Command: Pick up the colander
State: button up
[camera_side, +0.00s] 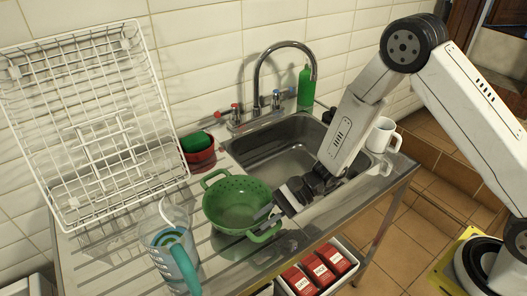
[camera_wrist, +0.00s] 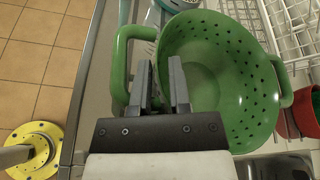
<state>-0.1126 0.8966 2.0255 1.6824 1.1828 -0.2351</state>
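The green colander (camera_side: 238,190) sits upright on the ribbed drainboard, left of the sink, with a loop handle on either side. In the wrist view the colander (camera_wrist: 215,80) fills the middle, with the near handle (camera_wrist: 122,65) to the left. My gripper (camera_side: 264,218) is at the colander's near-right rim, close to that handle. In the wrist view my gripper (camera_wrist: 159,68) has its two fingers apart, with the colander's rim appearing to run between them. One finger is towards the handle side and the other over the bowl. I cannot tell whether they touch the rim.
A measuring jug (camera_side: 172,245) stands close to the colander's left. A white wire rack (camera_side: 85,120) leans on the wall. A red bowl (camera_side: 198,155) is behind. The sink (camera_side: 270,150) with its tap is to the right, and a white mug (camera_side: 383,135) stands beyond it.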

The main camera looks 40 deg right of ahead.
jog(key=shift+a+f, duration=0.1)
jog(key=shift+a, duration=0.2)
grip_shut()
dwell(1.5)
